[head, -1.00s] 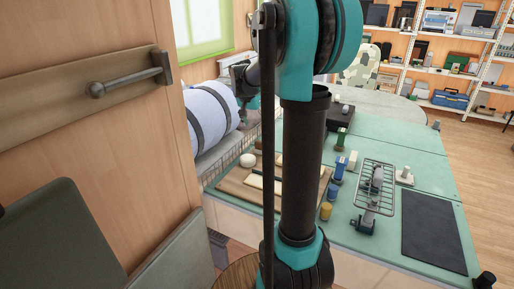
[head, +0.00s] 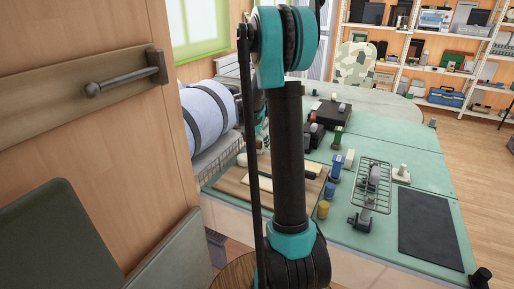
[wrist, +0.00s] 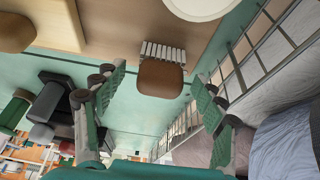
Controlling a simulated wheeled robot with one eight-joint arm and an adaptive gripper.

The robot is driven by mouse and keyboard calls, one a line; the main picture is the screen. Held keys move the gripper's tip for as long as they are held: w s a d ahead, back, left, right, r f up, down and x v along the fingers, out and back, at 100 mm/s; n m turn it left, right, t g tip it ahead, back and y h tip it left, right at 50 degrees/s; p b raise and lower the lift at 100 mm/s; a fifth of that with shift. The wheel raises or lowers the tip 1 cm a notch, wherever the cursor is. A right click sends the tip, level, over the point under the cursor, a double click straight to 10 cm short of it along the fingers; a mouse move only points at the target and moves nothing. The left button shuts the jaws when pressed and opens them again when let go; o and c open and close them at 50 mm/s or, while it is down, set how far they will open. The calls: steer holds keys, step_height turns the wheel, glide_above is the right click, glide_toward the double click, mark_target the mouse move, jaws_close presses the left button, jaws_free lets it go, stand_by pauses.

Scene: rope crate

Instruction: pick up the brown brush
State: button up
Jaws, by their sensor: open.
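The brown brush (wrist: 163,76) shows in the wrist view, with a brown block-like body and a row of pale bristles. It lies near the edge of a tan board, over or beside the teal table top. My gripper (wrist: 160,92) is open, one green-padded finger on each side of the brush in the picture, with nothing held between them. I cannot tell how far the fingers are from it. In the head view I cannot make out the brush, and my arm hides most of the gripper.
A wire basket (wrist: 262,45) stands close at the right in the wrist view. A white disc (wrist: 196,6) lies on the board. Dark boxes (wrist: 50,95) are at the left. In the head view, a wire rack (head: 374,180) and a dark mat (head: 428,232) lie farther right.

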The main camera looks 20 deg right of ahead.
mark_target(257, 140)
steer(key=shift+w+d+f, duration=0.1)
steer(key=shift+f, duration=0.25)
steer(key=shift+c, duration=0.3)
steer(key=c, duration=1.4)
steer(key=shift+r, duration=0.15)
step_height(257, 140, up, 20)
steer(key=shift+f, duration=0.1)
